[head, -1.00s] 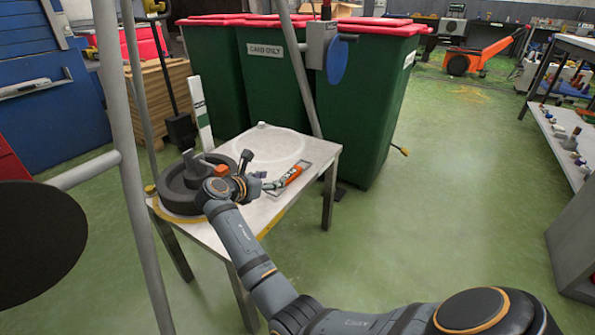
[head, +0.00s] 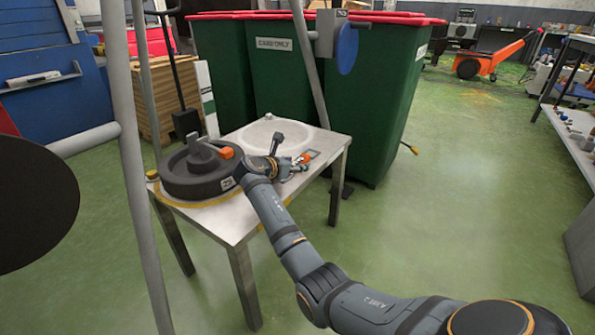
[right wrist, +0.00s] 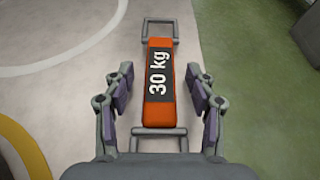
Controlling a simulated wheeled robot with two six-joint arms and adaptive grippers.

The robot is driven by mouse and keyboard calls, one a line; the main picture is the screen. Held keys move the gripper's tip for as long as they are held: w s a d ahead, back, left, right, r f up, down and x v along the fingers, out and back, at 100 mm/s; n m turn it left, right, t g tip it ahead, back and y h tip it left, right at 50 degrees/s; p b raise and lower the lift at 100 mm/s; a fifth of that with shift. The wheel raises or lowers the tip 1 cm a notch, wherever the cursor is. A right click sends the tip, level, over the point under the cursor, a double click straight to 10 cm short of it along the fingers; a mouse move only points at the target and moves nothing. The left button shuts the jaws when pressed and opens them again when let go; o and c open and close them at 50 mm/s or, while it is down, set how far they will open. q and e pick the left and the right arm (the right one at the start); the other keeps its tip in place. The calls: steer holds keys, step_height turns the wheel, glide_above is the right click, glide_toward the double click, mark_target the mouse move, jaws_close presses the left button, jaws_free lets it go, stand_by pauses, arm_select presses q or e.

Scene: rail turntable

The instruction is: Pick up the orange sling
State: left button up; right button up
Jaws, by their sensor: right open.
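The orange sling (right wrist: 159,84) shows in the right wrist view as an orange strap with a black "30 kg" label and a grey metal loop at each end. It lies on the pale table (head: 238,220). In the head view only a small orange part (head: 306,157) shows beyond my right gripper (head: 298,163), which hides the rest. In the right wrist view my right gripper (right wrist: 160,85) is open, with one finger on each side of the sling and a gap on both sides. My left gripper is not in view.
A dark round wheel-like part (head: 195,183) with an orange piece (head: 226,153) sits on the table's left. Green bins (head: 365,100) with red lids stand behind. A grey post (head: 125,130) rises at left. The floor right of the table is clear.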

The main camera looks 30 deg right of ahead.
steer(key=shift+c, duration=0.3)
jaws_close()
steer(key=shift+r, duration=0.15)
